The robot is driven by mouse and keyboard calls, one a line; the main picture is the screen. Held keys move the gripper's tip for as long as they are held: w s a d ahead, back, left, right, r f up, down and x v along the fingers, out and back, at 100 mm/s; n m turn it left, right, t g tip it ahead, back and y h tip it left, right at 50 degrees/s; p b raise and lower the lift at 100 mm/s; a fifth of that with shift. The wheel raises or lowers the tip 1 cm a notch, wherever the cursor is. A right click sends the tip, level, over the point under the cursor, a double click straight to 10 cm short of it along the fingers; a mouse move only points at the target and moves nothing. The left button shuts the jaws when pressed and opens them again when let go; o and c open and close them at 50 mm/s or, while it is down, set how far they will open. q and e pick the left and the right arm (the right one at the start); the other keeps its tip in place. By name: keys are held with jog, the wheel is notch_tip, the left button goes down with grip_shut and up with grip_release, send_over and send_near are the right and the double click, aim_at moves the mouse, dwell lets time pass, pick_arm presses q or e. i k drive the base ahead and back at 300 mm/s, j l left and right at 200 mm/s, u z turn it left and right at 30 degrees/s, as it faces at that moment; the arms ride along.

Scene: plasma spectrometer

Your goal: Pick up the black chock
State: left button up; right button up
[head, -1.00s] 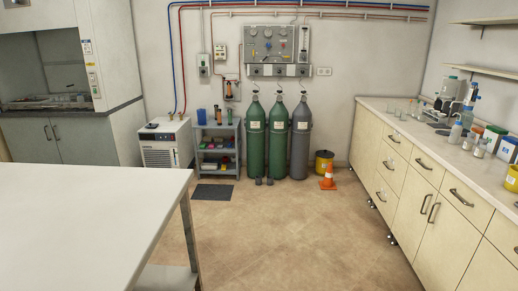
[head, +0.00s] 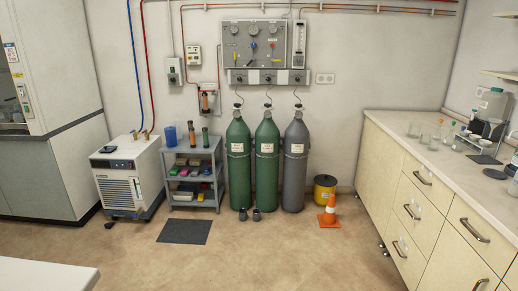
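Nothing in view can be clearly told as the black chock. A small dark object (head: 109,225) lies on the floor at the front left foot of the white chiller (head: 127,180), too small to make out. Two small dark objects (head: 249,214) stand on the floor in front of the green gas cylinders (head: 239,165); their shape is also unclear. Neither of my grippers shows in the head view.
A dark mat (head: 185,231) lies before a grey shelf cart (head: 193,172). An orange cone (head: 329,212) and a yellow bin (head: 324,187) stand right of the cylinders. A white table corner (head: 45,275) is at lower left, drawers (head: 420,205) at right. The middle floor is clear.

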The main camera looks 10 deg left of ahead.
aim_at(109, 225)
jog(key=i+u, duration=0.2)
jog(key=i, duration=0.45)
jog(key=i+u, duration=0.2)
jog(key=i, duration=0.5)
jog(key=i+l+u, duration=0.2)
jog(key=i, duration=0.45)
jog(key=i+j+u, duration=0.1)
jog(key=i+u, duration=0.75)
jog(key=i+l+u, duration=0.15)
jog(key=i+u, duration=0.25)
jog(key=i+l+u, duration=0.4)
jog(key=i+j+u, duration=0.25)
jog(key=i+j, duration=0.15)
jog(key=i+j+u, duration=0.3)
jog(key=i, duration=0.4)
jog(key=i+j+u, duration=0.25)
jog(key=i, duration=0.3)
jog(key=i+u, duration=0.25)
jog(key=i, duration=0.35)
jog(key=i+z, duration=0.4)
jog(key=i+j+z, duration=0.2)
jog(key=z, duration=0.2)
jog(key=i+j+z, duration=0.55)
jog(key=z, duration=0.25)
